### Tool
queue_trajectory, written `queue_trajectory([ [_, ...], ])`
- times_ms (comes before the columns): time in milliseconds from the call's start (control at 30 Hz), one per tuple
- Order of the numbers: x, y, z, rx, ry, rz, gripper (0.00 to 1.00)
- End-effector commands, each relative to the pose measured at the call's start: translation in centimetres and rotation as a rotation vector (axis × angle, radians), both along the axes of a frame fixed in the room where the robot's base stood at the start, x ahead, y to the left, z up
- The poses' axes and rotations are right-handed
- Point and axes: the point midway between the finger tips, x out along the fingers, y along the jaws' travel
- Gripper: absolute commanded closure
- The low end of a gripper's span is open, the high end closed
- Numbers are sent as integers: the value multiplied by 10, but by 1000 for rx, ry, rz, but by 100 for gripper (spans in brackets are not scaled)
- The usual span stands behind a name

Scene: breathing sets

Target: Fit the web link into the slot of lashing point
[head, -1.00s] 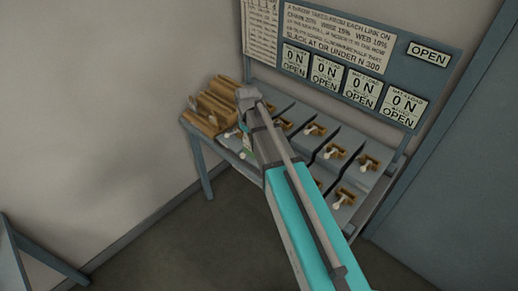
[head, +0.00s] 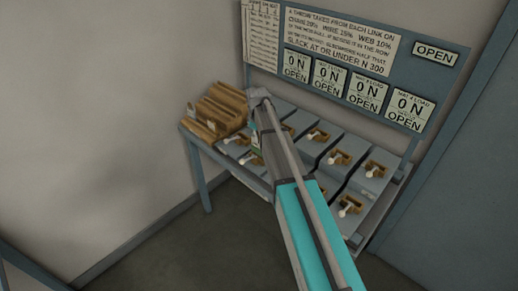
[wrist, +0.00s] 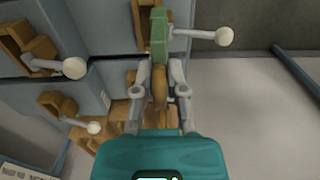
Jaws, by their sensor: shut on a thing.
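My gripper (wrist: 159,75) is shut on a green upright piece, which I take as the web link (wrist: 158,32). A tan piece shows between the fingers, and I cannot tell whether it belongs to the link. Behind the link's upper end is a brown slotted bracket (wrist: 146,12), a lashing point on a grey block. I cannot tell whether the link touches it or sits in its slot. In the head view, the green link (head: 255,137) shows small beside my arm, at the left part of the rack, with the fingers mostly hidden.
Other brown lashing points (wrist: 38,45) and levers with white knobs (wrist: 74,68) stand close on the left. Another lever (wrist: 224,37) juts right. Wooden holders (head: 218,108) stand at the rack's left end. The board (head: 350,65) reads 0 N and OPEN.

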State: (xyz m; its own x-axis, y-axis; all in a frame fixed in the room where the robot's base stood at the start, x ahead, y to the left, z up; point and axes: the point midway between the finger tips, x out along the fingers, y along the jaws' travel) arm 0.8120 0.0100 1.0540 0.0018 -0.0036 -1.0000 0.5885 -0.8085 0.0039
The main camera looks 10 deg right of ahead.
Motion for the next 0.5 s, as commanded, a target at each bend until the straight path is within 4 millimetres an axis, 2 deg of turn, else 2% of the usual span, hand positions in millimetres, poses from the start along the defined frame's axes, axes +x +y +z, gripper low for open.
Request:
queue_trajectory([
  [33,5,-2,-8,0,0,-1,100],
  [133,9,-5,-13,0,0,-1,100],
  [500,11,-6,-15,0,0,-1,100],
])
